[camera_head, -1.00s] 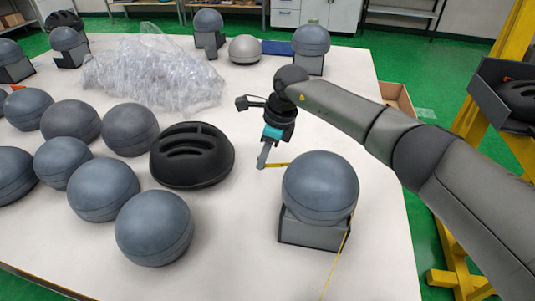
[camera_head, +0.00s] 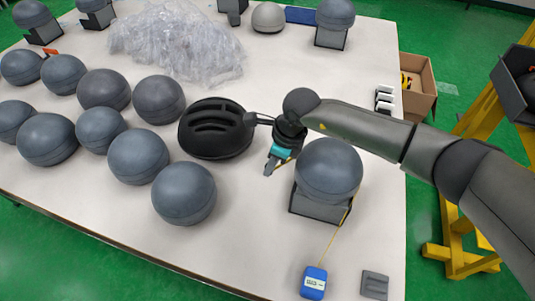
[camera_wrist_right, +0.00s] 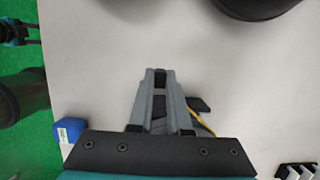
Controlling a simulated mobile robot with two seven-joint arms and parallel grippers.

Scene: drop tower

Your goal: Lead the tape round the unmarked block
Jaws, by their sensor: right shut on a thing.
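A grey ball-shaped block (camera_head: 329,168) with no visible mark sits on a dark square base (camera_head: 318,206). A blue tape measure (camera_head: 314,283) lies near the table's front edge; it also shows in the wrist view (camera_wrist_right: 68,130). Its yellow tape (camera_head: 329,240) runs up to the block's right side and passes behind it. My right gripper (camera_head: 269,168) is left of the block, apart from it, shut on the tape; yellow tape (camera_wrist_right: 201,123) shows beside its fingers in the wrist view. My left gripper (camera_wrist_right: 18,28) seems to show, small and dark, at that view's upper left.
A black helmet (camera_head: 214,129) stands just left of my right gripper. Several grey balls (camera_head: 184,193) fill the table's left side. Clear plastic wrap (camera_head: 175,45) lies behind. A flat grey piece (camera_head: 374,284) lies right of the tape measure. The table between balls and tape measure is clear.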

